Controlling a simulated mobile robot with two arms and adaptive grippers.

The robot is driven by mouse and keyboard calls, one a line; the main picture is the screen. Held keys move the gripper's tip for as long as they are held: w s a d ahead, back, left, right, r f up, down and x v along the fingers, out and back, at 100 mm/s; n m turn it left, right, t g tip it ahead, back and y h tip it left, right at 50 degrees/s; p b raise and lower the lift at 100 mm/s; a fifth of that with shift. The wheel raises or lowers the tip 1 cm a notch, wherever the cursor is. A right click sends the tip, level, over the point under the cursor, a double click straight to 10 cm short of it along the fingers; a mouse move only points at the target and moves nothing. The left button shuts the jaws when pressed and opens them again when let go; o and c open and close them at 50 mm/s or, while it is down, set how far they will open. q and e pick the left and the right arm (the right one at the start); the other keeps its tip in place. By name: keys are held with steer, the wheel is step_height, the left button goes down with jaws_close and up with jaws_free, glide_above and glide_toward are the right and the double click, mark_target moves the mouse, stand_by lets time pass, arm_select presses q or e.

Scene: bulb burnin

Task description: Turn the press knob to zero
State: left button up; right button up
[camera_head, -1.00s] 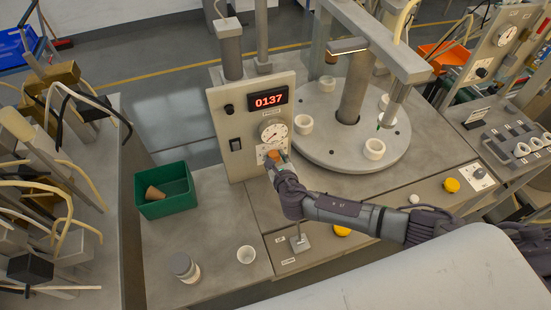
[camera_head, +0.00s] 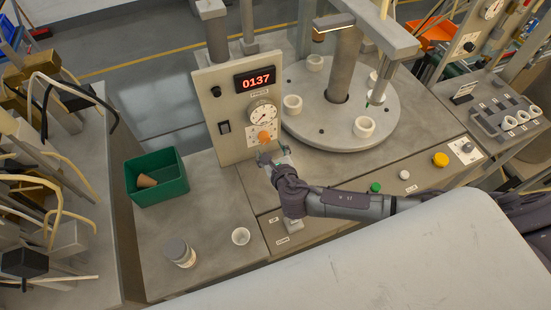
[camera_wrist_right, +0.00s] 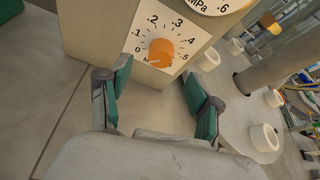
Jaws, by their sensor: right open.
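The orange press knob (camera_head: 264,137) is on the front of the upright press panel (camera_head: 209,110), below a round gauge (camera_head: 262,114). In the right wrist view the knob (camera_wrist_right: 161,51) sits on a white scale marked 0 to .5. A pale mark at its lower left edge seems to point near the 0 end. My right gripper (camera_head: 273,156) is in front of and below the knob. Its two green-padded fingers (camera_wrist_right: 158,88) are spread apart in the wrist view, with nothing between them and the knob beyond their tips. My left gripper is not in view.
A red display (camera_head: 255,79) reads 0137. A round table (camera_head: 340,145) with white rings stands right of the panel. A green button (camera_head: 375,187) is beside my right arm.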

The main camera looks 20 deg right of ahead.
steer(key=v, duration=0.5)
steer(key=shift+s+r, duration=0.1)
steer(key=shift+s, duration=0.2)
